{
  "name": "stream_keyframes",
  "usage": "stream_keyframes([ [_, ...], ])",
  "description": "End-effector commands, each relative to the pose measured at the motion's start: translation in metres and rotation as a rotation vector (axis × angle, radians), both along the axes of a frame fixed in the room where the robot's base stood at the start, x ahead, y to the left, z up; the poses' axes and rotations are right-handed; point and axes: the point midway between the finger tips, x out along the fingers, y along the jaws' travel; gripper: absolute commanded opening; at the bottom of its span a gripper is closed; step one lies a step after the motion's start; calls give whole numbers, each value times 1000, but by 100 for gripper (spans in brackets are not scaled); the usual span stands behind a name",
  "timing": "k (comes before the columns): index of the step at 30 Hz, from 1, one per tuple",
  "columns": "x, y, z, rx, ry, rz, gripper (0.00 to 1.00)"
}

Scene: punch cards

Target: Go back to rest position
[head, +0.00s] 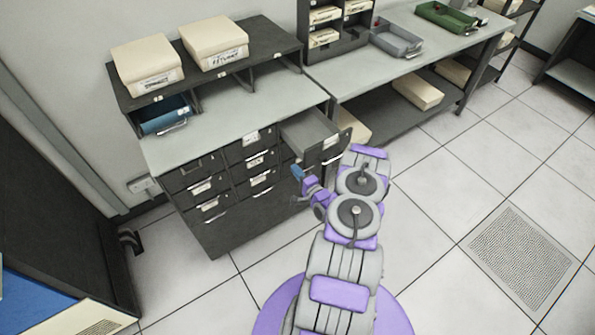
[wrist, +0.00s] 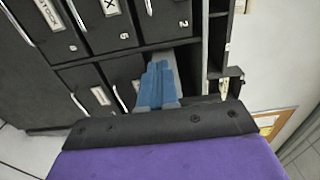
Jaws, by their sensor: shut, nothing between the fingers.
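My gripper (head: 297,171) is at the front of the dark drawer cabinet (head: 228,236), below and in front of the pulled-out drawer. In the wrist view its blue fingers (wrist: 158,84) are together with nothing between them. One drawer (head: 309,127) at the cabinet's top right stands open and looks empty in the head view. My purple and grey arm reaches up from the bottom of the head view to the cabinet. It hides part of the cabinet's right side.
Two cream boxes (head: 147,63) (head: 215,41) sit on the cabinet's upper shelf, with a blue tray (head: 163,114) below. A long bench (head: 400,62) continues right, holding a grey tray (head: 397,39) and a green tray (head: 447,17). Tiled floor (head: 455,190) is clear at right.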

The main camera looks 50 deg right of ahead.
Motion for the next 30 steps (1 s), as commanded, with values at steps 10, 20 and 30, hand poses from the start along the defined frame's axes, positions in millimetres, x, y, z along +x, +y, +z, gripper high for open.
stream_keyframes([
  [10,-6,2,0,-1,1,1,0],
  [20,37,2,24,-163,212,74,0],
  [30,82,21,79,-440,567,191,0],
])
